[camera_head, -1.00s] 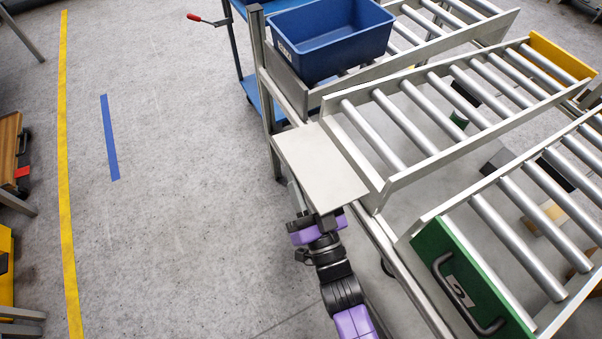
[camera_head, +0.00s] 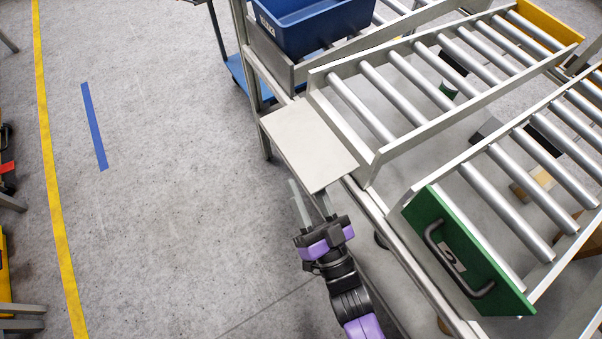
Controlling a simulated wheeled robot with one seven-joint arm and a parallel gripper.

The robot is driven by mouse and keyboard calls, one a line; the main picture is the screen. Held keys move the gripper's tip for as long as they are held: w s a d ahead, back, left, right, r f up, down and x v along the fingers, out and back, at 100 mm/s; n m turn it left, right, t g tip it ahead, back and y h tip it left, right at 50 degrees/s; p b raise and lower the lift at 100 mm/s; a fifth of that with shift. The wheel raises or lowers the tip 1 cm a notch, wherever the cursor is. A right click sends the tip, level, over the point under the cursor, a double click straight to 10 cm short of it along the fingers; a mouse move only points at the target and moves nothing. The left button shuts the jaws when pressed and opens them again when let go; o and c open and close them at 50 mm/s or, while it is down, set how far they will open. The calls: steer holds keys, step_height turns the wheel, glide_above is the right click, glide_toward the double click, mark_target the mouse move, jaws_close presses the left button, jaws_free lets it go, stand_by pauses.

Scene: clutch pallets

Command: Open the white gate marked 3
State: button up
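The white gate (camera_head: 308,143) is a flat pale panel at the near end of the middle roller lane. It lies folded out level, so this lane's end stands open above its rollers. No number shows on the face I see. My gripper (camera_head: 313,203) is just below the panel's near corner in the picture. Its two grey fingers are apart with nothing between them. One fingertip is close to the panel's edge, and I cannot tell if it touches.
A green gate (camera_head: 462,258) with a dark handle stands upright across the right lane. A blue bin (camera_head: 315,22) sits on the left lane. A metal frame rail (camera_head: 410,262) runs beside my arm. The floor to the left is clear, with yellow tape (camera_head: 52,170) and blue tape (camera_head: 94,125).

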steer(key=shift+s+f, duration=0.15)
steer(key=shift+s, duration=0.05)
steer(key=b+v, duration=0.1)
steer(key=v, duration=0.7)
steer(key=shift+d, duration=0.4)
stand_by(0.5)
steer(key=shift+s+f, duration=0.1)
steer(key=shift+f, duration=0.05)
stand_by(0.6)
